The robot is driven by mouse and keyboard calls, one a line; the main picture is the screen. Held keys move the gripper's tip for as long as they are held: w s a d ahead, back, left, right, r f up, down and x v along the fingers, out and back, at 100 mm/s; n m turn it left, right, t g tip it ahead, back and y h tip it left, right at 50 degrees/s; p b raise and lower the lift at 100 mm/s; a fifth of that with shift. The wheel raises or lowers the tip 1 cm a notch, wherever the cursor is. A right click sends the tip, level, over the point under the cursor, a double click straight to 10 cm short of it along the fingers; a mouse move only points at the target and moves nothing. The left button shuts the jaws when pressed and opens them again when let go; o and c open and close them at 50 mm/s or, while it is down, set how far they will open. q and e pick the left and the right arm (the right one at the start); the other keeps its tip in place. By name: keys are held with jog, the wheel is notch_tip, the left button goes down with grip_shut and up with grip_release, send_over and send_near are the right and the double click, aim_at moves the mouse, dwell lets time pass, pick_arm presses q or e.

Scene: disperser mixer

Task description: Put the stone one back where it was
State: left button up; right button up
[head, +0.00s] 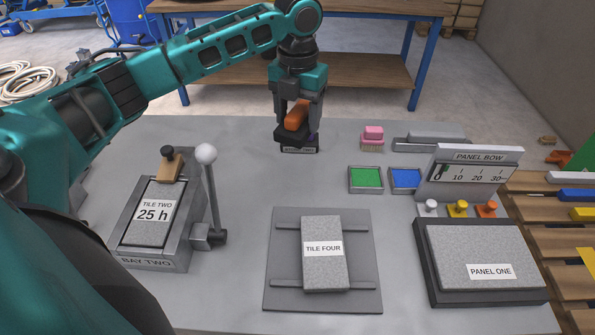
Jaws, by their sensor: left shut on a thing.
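My left gripper (297,112) is shut on an orange-topped block (296,119) with a dark lower part, near the back middle of the table. Just below and behind it is a small dark stand (300,150) whose label is too small to read surely; it seems to end in "TWO". A bit of purple shows beside the block's right side. I cannot tell whether the held block touches the stand or hangs just above it. No label reading "stone one" can be made out. My right gripper is not in view.
Tile Four (323,265) lies on a dark plate at front centre. Bay Two (150,262) with an upright lever (210,190) stands left. Panel One (480,258) and the Panel Bow gauge (470,174) stand right. Green (366,178) and blue trays (405,179) and a pink-topped brush (372,132) lie right of the gripper.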

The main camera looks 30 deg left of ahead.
aim_at(298, 127)
pick_arm(q)
notch_tip(298, 127, down, 15)
jog(key=shift+b, duration=0.55)
jog(key=shift+f, duration=0.15)
jog(key=o, duration=1.1)
notch_tip(298, 127, up, 12)
jog(key=shift+r+p, duration=0.2)
jog(key=shift+p, duration=0.25)
jog(key=shift+f, duration=0.1)
